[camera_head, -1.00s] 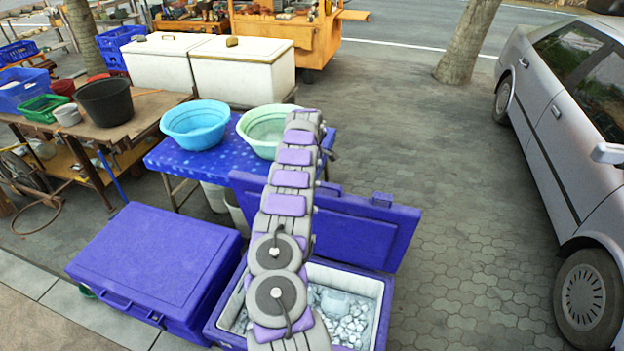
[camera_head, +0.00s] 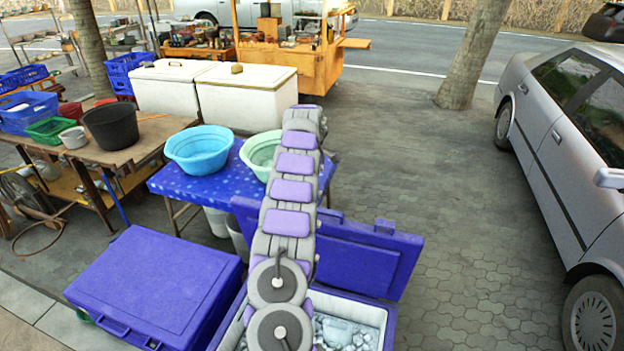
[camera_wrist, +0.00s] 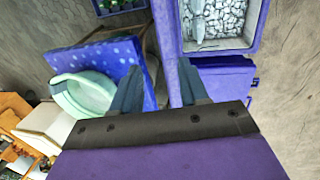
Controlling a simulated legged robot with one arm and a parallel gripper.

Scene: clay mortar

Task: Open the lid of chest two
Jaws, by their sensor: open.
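A closed blue-purple chest (camera_head: 155,280) stands at the lower left in the head view, its lid down. A second blue chest (camera_head: 389,325) stands beside it with its lid (camera_head: 370,262) raised and tilted back; pale ice shows inside. I cannot tell which one is chest two. My arm passes over the open chest and hides part of it. In the wrist view my gripper (camera_wrist: 160,86) is open and empty, its two dark fingers apart. The open chest (camera_wrist: 254,35) and its lid (camera_wrist: 222,78) are at the upper right, partly behind one finger.
A blue table (camera_head: 180,183) with a blue basin (camera_head: 199,150) and a green basin (camera_head: 259,152) stands behind the chests. White coolers (camera_head: 246,98) and a cart (camera_head: 290,50) are further back. A silver car (camera_head: 560,150) is at the right. Paving between car and chests is clear.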

